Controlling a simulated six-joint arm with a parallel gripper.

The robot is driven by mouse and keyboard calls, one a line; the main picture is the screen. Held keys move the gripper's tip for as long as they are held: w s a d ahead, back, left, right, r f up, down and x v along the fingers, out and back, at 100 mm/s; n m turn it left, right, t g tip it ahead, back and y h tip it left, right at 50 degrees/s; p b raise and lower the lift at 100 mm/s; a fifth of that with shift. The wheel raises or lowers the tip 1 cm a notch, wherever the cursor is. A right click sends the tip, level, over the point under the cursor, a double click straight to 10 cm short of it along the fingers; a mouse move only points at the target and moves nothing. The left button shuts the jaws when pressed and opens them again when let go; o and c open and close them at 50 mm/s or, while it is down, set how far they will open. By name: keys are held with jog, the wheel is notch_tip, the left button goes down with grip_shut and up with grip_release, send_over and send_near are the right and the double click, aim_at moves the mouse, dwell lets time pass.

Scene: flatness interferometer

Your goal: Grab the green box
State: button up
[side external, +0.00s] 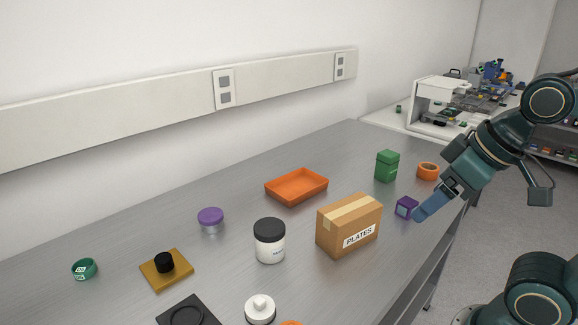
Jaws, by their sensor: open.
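The green box (387,166) stands upright on the grey bench toward its far right end. My gripper (420,214) comes in from the right, with its blue fingers low over the bench's right edge. It is in front of the green box and apart from it, next to a small purple cube (405,207). From this side the fingers overlap, so the gap between them is hidden. The gripper is open, and nothing shows held in it.
A cardboard carton (348,226) labelled PLATES and an orange tray (297,189) stand to the left. A black-lidded white jar (270,243) is nearer. The bench (345,150) is clear behind the green box.

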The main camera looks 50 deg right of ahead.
jog(key=w+d+r+m+g, duration=0.1)
jog(key=w+d+r+m, duration=0.45)
jog(key=w, duration=0.45)
jog(key=m+g, duration=0.5)
jog(key=m, duration=0.9)
send_over(389, 153)
jog(key=a, duration=0.1)
notch_tip(389, 153, down, 11)
jog(key=shift+r, duration=0.2)
jog(key=shift+d+f, duration=0.35)
jog(key=shift+d, duration=0.1)
jog(key=shift+f, duration=0.15)
jog(key=shift+f, duration=4.15)
